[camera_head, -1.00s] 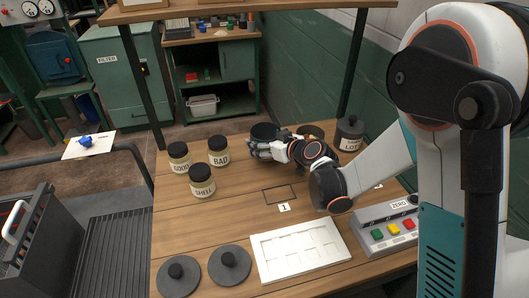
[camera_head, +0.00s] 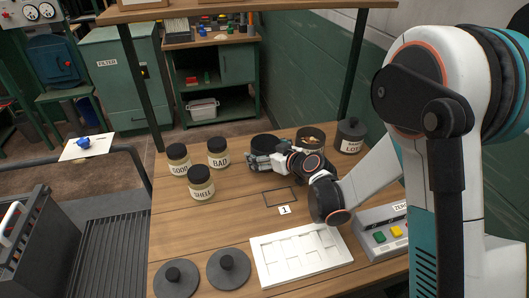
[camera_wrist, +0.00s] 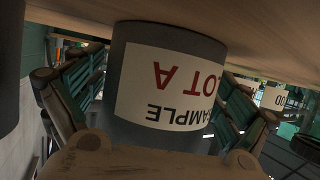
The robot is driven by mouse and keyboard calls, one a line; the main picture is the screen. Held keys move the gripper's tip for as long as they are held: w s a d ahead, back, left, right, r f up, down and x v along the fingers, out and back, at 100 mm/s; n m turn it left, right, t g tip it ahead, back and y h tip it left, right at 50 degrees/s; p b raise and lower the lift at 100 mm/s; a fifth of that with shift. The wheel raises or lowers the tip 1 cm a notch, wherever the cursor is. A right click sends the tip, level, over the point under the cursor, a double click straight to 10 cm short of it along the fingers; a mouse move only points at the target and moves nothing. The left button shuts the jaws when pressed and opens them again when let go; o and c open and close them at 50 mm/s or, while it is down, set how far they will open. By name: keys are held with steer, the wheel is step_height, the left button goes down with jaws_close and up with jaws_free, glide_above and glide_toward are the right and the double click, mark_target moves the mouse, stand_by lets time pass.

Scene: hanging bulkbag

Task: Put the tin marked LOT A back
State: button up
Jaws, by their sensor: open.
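The tin marked LOT A (camera_wrist: 170,90) is a dark grey cylinder with a white label in red and black letters, upside down in the wrist view. In the head view its dark open top (camera_head: 264,140) shows at the back of the wooden bench, its front partly hidden by my gripper (camera_head: 260,161). In the wrist view my gripper (camera_wrist: 155,100) is open, with a finger on each side of the tin. The tin's base meets or nearly meets the wooden surface; contact with the fingers is unclear. A marked outline (camera_head: 281,196) with a card "1" lies in front.
A second open tin (camera_head: 311,137) holds brownish contents. A lidded tin (camera_head: 350,136) stands right of it. Jars (camera_head: 201,184) stand at left. Two loose lids (camera_head: 229,269), a white tray (camera_head: 300,256) and a button box (camera_head: 383,235) lie in front.

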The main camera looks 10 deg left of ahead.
steer(key=shift+s+d+r, duration=0.1)
steer(key=shift+d+r, duration=0.05)
steer(key=shift+r, duration=0.05)
steer(key=p+v, duration=0.3)
steer(key=v, duration=0.8)
steer(key=shift+s+d+r, duration=0.1)
steer(key=shift+s+d, duration=0.1)
steer(key=shift+d, duration=0.05)
steer(key=shift+r, duration=0.1)
steer(key=shift+d+r, duration=0.25)
steer(key=shift+d, duration=0.05)
steer(key=s+d+r+m+h, duration=0.4)
steer(key=s+d+r, duration=0.3)
steer(key=d+r, duration=0.25)
steer(key=s+d+r+m+g+h, duration=0.2)
steer(key=s+d+m+h, duration=0.3)
steer(key=s+d, duration=0.9)
steer(key=s+h, duration=0.1)
steer(key=s, duration=0.1)
steer(key=shift+s+d+r+m, duration=0.15)
steer(key=shift+s+d+m, duration=0.15)
steer(key=shift+s+d, duration=0.1)
